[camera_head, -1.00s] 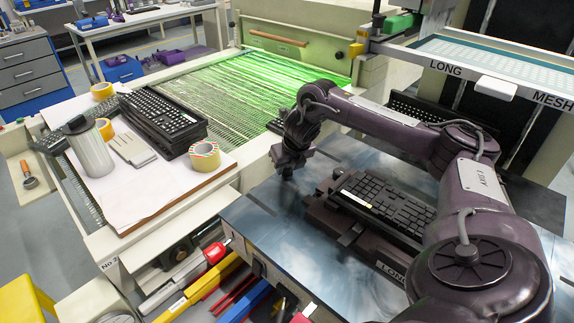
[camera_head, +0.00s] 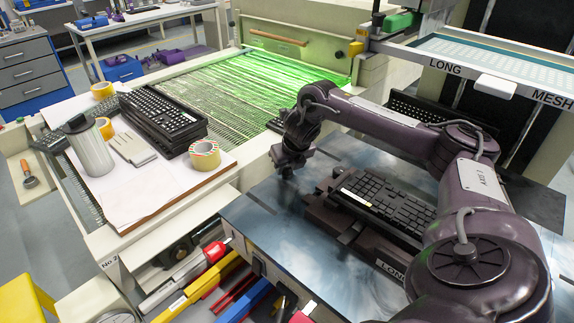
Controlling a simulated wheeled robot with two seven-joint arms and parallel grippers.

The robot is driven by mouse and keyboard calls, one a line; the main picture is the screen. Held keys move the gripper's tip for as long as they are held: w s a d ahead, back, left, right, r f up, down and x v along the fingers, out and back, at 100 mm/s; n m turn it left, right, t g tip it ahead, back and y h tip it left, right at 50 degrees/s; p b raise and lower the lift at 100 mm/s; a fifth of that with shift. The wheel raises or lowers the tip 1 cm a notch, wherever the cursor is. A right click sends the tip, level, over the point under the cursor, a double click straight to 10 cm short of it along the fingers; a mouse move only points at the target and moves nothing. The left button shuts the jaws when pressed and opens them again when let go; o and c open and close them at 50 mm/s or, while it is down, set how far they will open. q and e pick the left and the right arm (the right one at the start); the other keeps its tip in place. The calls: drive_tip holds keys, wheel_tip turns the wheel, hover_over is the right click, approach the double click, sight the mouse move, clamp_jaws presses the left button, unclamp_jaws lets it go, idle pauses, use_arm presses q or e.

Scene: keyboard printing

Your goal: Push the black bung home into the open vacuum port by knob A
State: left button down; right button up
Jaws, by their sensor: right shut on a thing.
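My right gripper (camera_head: 287,170) points down over the blue-grey metal table (camera_head: 270,205), left of the fixture that carries a black keyboard (camera_head: 385,200). It is shut on a small dark thing at its tips, in keeping with the black bung, but the arm and the small size hide its shape. I cannot make out the open vacuum port or the letter of knob A. A small dark knob-like part (camera_head: 338,172) stands at the left end of the fixture (camera_head: 325,210). My left gripper is not in view.
A framed mesh screen (camera_head: 500,66) marked LONG MESH hangs at the upper right. Left is a bench with stacked keyboards (camera_head: 160,115), tape rolls (camera_head: 204,155) and a grey canister (camera_head: 90,147). A green-lit conveyor (camera_head: 270,80) lies behind. The table's front left is bare.

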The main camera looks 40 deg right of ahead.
drive_tip(key=shift+s+a+f, duration=0.15)
drive_tip(key=shift+s+f, duration=0.15)
drive_tip(key=shift+f, duration=0.2)
drive_tip(key=o, duration=1.2)
drive_tip(key=shift+w+r, duration=0.1)
drive_tip(key=shift+c, duration=0.2)
drive_tip(key=shift+w+r, duration=0.15)
drive_tip(key=shift+r, duration=0.2)
wheel_tip(320, 180, up, 7)
drive_tip(key=p, duration=0.6)
drive_tip(key=shift+f+p, duration=0.1)
drive_tip(key=shift+p, duration=0.2)
drive_tip(key=shift+f, duration=0.1)
